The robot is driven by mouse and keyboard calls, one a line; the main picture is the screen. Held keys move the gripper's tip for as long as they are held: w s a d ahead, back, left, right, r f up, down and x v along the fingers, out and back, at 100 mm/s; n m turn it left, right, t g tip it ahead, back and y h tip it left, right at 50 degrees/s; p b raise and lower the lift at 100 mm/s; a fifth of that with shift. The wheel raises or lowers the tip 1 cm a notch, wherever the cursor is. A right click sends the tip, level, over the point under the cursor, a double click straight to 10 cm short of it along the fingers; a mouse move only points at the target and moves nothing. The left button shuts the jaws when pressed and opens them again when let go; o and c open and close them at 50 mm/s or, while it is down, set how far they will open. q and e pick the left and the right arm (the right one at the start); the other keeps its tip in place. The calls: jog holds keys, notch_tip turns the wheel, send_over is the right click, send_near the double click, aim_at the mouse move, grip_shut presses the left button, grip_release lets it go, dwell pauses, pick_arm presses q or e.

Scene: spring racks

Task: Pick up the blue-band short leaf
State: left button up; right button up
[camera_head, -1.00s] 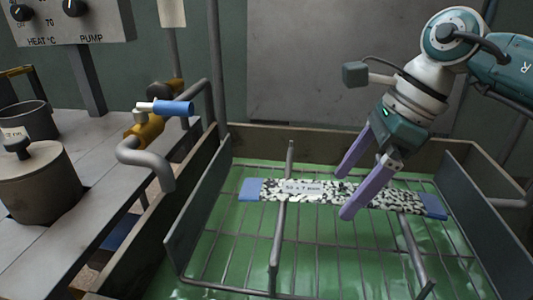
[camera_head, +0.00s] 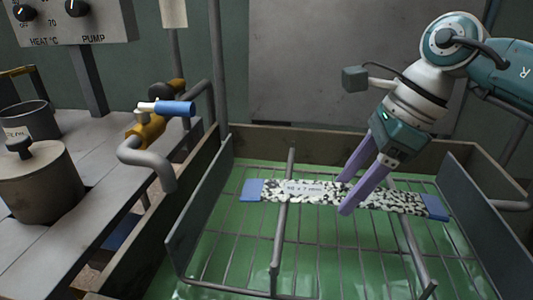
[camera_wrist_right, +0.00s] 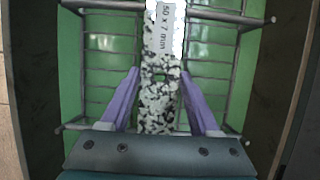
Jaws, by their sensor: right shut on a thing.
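The blue-band short leaf (camera_head: 395,201) is a flat, speckled black-and-white strip with blue ends and a pale label reading about "50 x 7 mm". It lies across the wire rack (camera_head: 282,240) in the basin. My right gripper (camera_head: 346,196) is shut on the leaf near its middle, with one purple finger on each long side. In the right wrist view the leaf (camera_wrist_right: 159,100) runs lengthwise between the fingers of the gripper (camera_wrist_right: 160,78), and its blue ends do not show there. My left gripper is not in view.
The basin holds green liquid (camera_head: 330,262) under the rack, with raised side walls (camera_head: 205,205). A tap with a blue handle (camera_head: 173,108) and a grey spout stands left of it. A lidded pot (camera_head: 38,185) and an open pot (camera_head: 30,120) stand on the left bench.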

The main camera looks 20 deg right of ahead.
grip_shut()
jog(key=shift+r, duration=0.2)
